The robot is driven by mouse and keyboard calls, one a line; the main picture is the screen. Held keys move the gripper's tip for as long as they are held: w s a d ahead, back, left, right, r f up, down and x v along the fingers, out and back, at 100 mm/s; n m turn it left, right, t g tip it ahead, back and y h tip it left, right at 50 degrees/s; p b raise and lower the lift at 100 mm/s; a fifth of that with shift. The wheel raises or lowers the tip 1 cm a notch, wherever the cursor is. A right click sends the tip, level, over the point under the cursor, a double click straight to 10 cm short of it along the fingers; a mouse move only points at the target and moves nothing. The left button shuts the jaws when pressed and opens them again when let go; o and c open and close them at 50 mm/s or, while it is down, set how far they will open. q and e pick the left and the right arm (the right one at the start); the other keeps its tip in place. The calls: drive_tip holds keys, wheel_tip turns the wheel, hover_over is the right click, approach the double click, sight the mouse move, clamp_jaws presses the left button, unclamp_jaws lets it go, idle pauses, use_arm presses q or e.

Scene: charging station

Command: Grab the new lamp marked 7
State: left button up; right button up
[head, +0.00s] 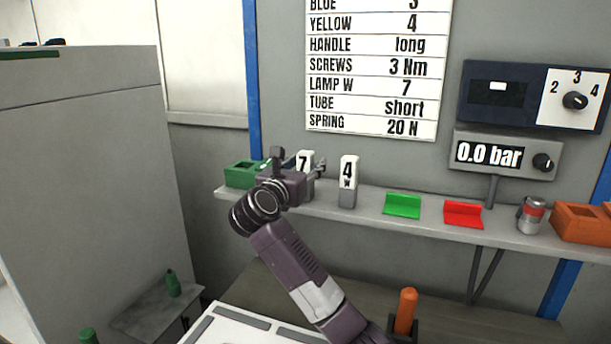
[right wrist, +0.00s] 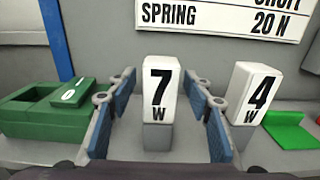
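The lamp marked 7 (right wrist: 160,92) is a white block with "7 W" on a grey base, upright on the shelf. In the head view its top (head: 304,160) shows behind my right gripper (head: 296,172), which hides the rest. In the right wrist view my right gripper (right wrist: 161,108) is open, with one blue-padded finger on each side of this lamp and a visible gap on both sides. A similar lamp marked 4 (head: 347,180) stands to the right, close outside the right finger in the wrist view (right wrist: 251,92). My left gripper is not in view.
The shelf (head: 370,205) also holds a green box (head: 240,175) at left, a green holder (head: 402,206), a red holder (head: 463,214), a can (head: 532,215) and orange bins (head: 580,223). The wall sign (head: 372,75) reads "LAMP W 7". A gauge (head: 505,155) shows 0.0 bar.

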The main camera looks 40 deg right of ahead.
drive_tip(key=c, duration=1.1)
drive_tip(key=shift+r, duration=0.1)
drive_tip(key=shift+c, duration=0.2)
